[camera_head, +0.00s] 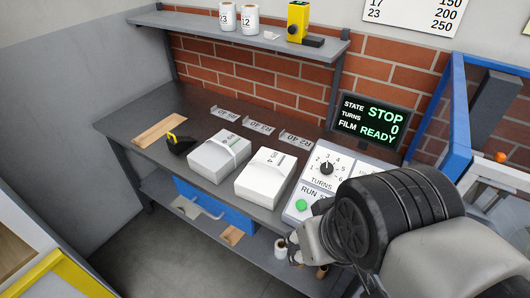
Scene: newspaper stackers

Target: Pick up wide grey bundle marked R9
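A wide grey bundle (213,158) lies on the dark workbench, left of a white bundle (265,178). A pale band with a small label crosses its top; the marking is too small to read as R9. My gripper (293,248) shows only in part, low at the lower right by the bench's front edge, beyond my dark wrist. It is to the right of the grey bundle and apart from it. Its fingers are mostly hidden, and I cannot tell whether they are open or shut.
A screen (371,121) reads STOP. A shelf (190,23) hangs above. A blue frame (459,110) stands right.

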